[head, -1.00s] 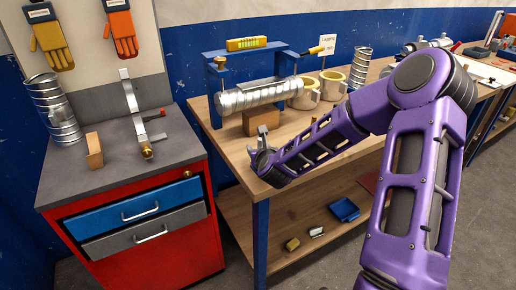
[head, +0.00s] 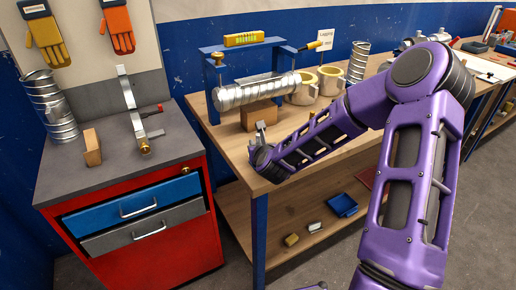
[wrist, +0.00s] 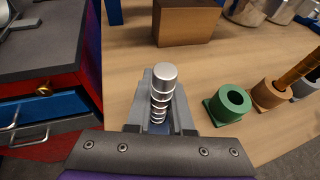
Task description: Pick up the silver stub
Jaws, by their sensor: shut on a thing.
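The silver stub (wrist: 163,92) is a short ribbed metal cylinder with a smooth rounded end, in the middle of the wrist view. My gripper (wrist: 162,108) is shut on it, with one grey finger on each side. The stub's lower part is partly hidden between the fingers. In the head view my gripper (head: 261,142) is at the front left corner of the wooden bench, in front of the wooden block; the stub is too small to make out clearly there.
A large spiral duct (head: 256,92) lies by a blue frame (head: 213,100), above a wooden block (head: 262,114). A green socket (wrist: 230,103) and a brown one (wrist: 268,94) stand right of the gripper. The red cabinet (head: 160,250) is left, across a gap.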

